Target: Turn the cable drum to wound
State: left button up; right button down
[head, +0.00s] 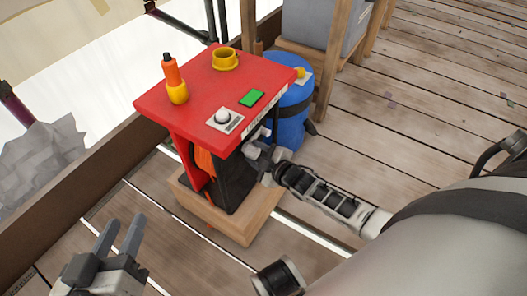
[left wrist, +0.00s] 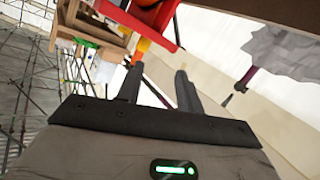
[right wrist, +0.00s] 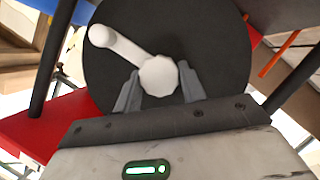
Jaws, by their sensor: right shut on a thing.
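The cable drum, with a black flange (head: 236,180) and orange inside (head: 205,160), sits under the red tabletop. In the right wrist view, the round black flange (right wrist: 215,50) fills the middle. A white crank (right wrist: 125,52) lies across it, with a rounded end at upper left and a faceted white knob (right wrist: 159,76) between my fingers. My right gripper (head: 262,158) is shut on the crank at this knob. The drum's far side is hidden. My left gripper (head: 118,236) is open and empty, left of the drum; its fingers also show apart in the left wrist view (left wrist: 160,78).
On the red top (head: 200,85) stand an orange-and-yellow bottle (head: 173,80), a yellow cup (head: 225,59), a green square (head: 252,98) and a white dome button (head: 223,117). A blue barrel (head: 288,112) stands close behind my right gripper.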

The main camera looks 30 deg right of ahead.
jog(key=shift+a, duration=0.1)
jog(key=c, duration=0.8)
grip_release()
jog(key=shift+c, duration=0.2)
jog(key=p+v, duration=0.1)
jog(key=v, duration=0.1)
jog(key=shift+s+r+p, duration=0.25)
jog(key=shift+s+p, duration=0.05)
pick_arm(q)
jog(key=shift+s+a+f+g+y+p, duration=0.1)
jog(key=shift+a+f+g+y+p, duration=0.3)
jog(key=shift+f+p, duration=0.3)
jog(key=shift+s+a+f+g+y+p, duration=0.15)
jog(key=shift+f+g+y+p, duration=0.1)
jog(key=shift+f+g+p, duration=0.4)
jog(key=shift+w+a+f+g+y+p, duration=0.1)
jog(key=shift+a+f+g+y+p, duration=0.25)
jog(key=shift+f+p, duration=0.35)
pick_arm(e)
jog(key=v, duration=1.3)
pick_arm(q)
jog(key=shift+r, duration=0.15)
pick_arm(e)
jog(key=shift+s, duration=0.1)
